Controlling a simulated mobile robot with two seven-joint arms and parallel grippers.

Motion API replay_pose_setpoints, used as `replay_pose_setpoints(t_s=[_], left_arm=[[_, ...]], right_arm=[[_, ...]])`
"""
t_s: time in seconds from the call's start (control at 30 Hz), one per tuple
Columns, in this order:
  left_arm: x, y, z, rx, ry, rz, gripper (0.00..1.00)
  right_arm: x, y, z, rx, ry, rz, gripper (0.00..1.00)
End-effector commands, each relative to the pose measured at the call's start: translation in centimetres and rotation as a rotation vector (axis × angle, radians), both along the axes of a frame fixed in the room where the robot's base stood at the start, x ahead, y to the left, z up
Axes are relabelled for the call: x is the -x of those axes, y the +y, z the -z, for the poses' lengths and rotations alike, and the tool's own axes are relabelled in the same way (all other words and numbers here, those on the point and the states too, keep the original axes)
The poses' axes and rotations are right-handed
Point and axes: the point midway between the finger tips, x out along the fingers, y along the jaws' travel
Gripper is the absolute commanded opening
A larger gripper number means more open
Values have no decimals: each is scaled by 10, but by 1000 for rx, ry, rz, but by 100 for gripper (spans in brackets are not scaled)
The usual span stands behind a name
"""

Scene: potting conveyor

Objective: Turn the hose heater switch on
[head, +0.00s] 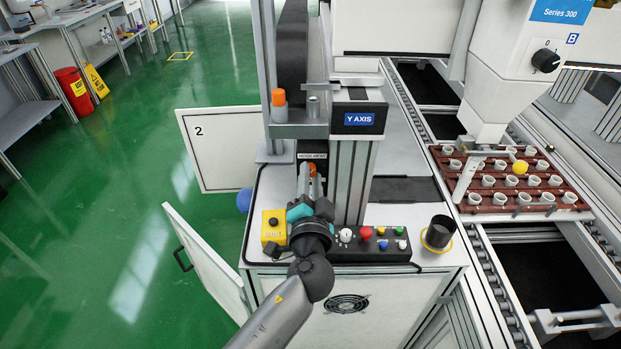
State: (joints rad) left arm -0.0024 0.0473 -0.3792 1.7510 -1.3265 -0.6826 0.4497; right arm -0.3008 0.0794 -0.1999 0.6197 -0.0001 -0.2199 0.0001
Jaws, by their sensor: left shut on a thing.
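The hose heater label plate (312,156) is on the machine's white top, at the foot of the grey column. Just below it shows an orange part (312,169), which looks like the hose heater switch, mostly hidden by my gripper. My left gripper (309,180) reaches in from below with its fingers pointing away from me and is shut on this part. Whether the switch is on or off cannot be seen. My right gripper is not in view.
A yellow stop box (274,227) stands just left of my gripper. A control panel with coloured buttons (371,245) and a black cup (439,232) are to the right. The column (352,185) rises close to my gripper's right. An open cabinet door (207,262) hangs at the left.

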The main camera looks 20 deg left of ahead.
Motion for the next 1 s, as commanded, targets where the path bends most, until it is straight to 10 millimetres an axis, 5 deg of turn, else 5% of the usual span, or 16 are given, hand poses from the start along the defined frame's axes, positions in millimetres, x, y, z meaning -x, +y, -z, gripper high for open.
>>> replay_pose_setpoints(t_s=[0.5,1.0], left_arm=[[-1,0,-1,-360,102,-1,0],[-1,0,-1,-445,124,-2,0]], right_arm=[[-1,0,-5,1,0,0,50],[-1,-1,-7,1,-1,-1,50]])
